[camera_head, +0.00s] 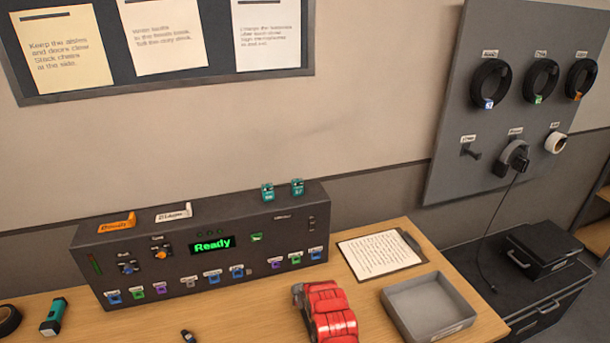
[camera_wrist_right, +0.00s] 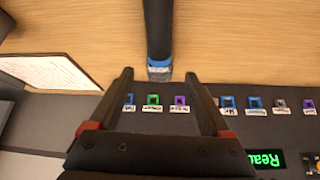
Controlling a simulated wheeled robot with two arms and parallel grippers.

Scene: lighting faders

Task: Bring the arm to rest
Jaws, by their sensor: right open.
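My right gripper (camera_wrist_right: 158,73) shows in the right wrist view, with its two dark fingers apart. A dark bar with a blue band and greyish end (camera_wrist_right: 158,72) appears between the fingertips; I cannot tell whether it touches them. The lighting console (camera_head: 150,255) stands on the desk, with a green "Ready" display (camera_head: 212,245) and a row of coloured faders along its front. The console and faders also show in the right wrist view, upside down. In the head view a glossy red segmented shape (camera_head: 328,312) is at the bottom; I cannot tell whether it is mine. My left gripper is not in view.
A clipboard (camera_head: 378,254) and a grey tray (camera_head: 430,305) are right of the console. A teal torch (camera_head: 53,316) and a black roll (camera_head: 8,319) lie at the left. A pegboard (camera_head: 465,90) with hanging coils is at the right.

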